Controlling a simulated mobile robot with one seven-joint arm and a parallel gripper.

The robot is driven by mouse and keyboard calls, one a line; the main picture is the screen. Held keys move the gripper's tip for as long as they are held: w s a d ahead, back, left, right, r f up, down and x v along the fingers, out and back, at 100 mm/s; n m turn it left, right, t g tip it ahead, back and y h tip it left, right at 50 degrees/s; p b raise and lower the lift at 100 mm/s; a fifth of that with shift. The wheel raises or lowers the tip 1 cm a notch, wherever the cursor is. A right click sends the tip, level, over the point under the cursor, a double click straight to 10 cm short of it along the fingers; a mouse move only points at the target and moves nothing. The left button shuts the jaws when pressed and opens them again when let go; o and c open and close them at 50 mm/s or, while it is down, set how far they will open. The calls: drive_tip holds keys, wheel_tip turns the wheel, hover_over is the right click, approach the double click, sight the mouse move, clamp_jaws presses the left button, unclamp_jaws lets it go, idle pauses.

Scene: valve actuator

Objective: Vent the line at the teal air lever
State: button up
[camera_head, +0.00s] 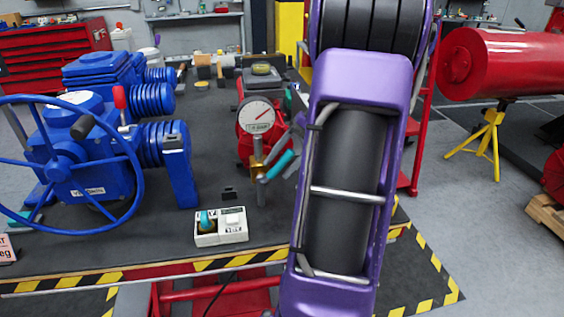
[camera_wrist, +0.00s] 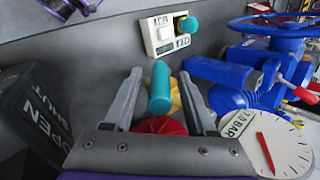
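The teal air lever (camera_head: 280,165) sticks out to the right of the brass fitting (camera_head: 257,150) below the pressure gauge (camera_head: 258,116). In the wrist view the teal lever (camera_wrist: 160,88) stands between the two grey fingers of my gripper (camera_wrist: 160,74), with a visible gap on each side. My gripper is open around the lever and holds nothing. In the head view my gripper (camera_head: 284,150) is at the lever, partly hidden by my purple arm. The gauge dial (camera_wrist: 277,142) reads "7.0 BAR" on its label; its needle is red.
A white box (camera_head: 220,226) with a teal knob sits at the bench's front; it also shows in the wrist view (camera_wrist: 166,35). A blue valve actuator with a handwheel (camera_head: 75,160) fills the left. A dark block marked OPEN and SHUT (camera_wrist: 38,115) is left of my gripper.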

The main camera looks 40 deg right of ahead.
drive_tip(key=p+v, duration=0.2)
drive_tip(key=v, duration=1.5)
drive_tip(key=shift+d, duration=0.2)
drive_tip(key=shift+s+r, duration=0.1)
drive_tip(key=shift+r, duration=0.05)
